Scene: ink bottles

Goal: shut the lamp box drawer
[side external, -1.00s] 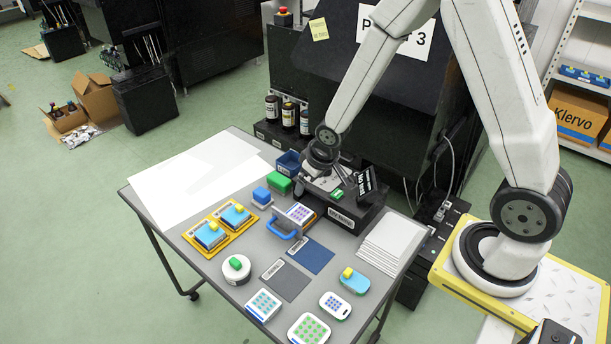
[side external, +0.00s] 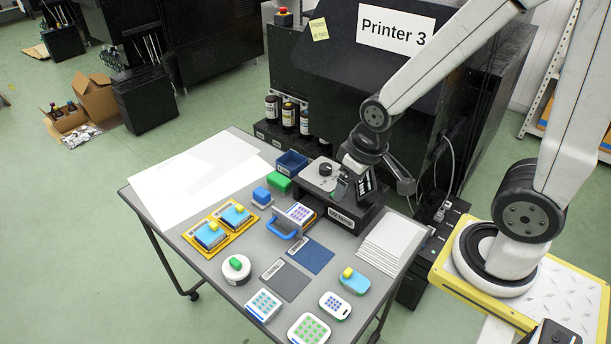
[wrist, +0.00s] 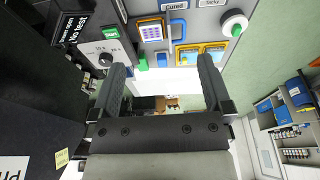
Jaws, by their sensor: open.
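The lamp box (side external: 341,213) is a black box with a white front label at the back right of the table. It carries a grey panel with a dark knob (side external: 326,169). In the wrist view this panel (wrist: 105,52) shows at the left.
A blue bin (side external: 291,163) and a green block (side external: 279,183) sit left of the box. A stack of white sheets (side external: 392,243) lies to its right. Printer 3 (side external: 400,75) stands close behind. Several stamps, pads and blocks fill the front of the table.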

